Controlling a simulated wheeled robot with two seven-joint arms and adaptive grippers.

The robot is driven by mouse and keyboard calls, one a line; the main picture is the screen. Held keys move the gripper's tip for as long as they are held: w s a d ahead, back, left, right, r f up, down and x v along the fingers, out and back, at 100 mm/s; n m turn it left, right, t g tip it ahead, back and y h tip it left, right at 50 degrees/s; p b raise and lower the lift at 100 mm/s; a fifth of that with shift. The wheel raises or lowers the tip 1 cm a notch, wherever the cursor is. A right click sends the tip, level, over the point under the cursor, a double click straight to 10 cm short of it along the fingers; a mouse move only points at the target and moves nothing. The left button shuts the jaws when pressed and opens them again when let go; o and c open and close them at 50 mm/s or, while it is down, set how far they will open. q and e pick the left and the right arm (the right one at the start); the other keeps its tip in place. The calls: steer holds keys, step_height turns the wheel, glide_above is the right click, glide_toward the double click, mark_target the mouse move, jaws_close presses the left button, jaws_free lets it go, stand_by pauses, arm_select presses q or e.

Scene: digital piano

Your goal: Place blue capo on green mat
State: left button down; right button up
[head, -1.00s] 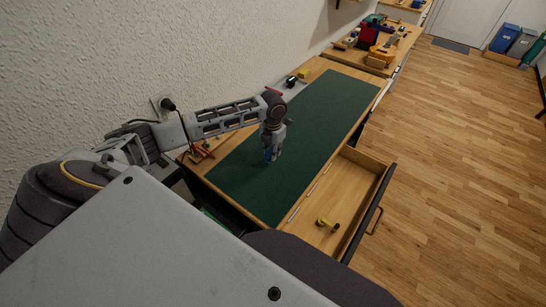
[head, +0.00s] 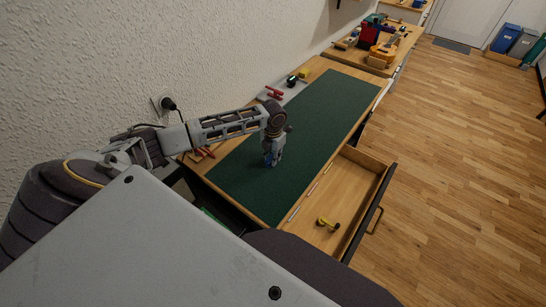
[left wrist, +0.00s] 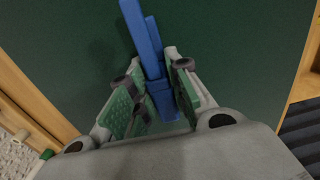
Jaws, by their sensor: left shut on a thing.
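The green mat (head: 320,110) covers most of the workbench top. My left gripper (head: 271,163) points down over the near part of the mat, and it also shows in the left wrist view (left wrist: 155,95). It is shut on the blue capo (left wrist: 145,45), whose long blue arm sticks out beyond the fingertips. In the head view only a small bit of blue shows at the fingertips. The capo is at or just above the mat; I cannot tell whether it touches. My right gripper is not in view.
An open drawer (head: 353,180) with a yellow-and-black tool (head: 327,224) juts out on the bench's right side. Red-handled tools (head: 274,93) and a yellow block (head: 304,73) lie along the wall side. The far part of the mat is clear.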

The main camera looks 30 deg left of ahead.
arm_select(q)
steer(key=shift+f, duration=0.15)
steer(key=c, duration=1.3)
jaws_free()
steer(key=shift+c, duration=0.2)
step_height(320, 180, up, 12)
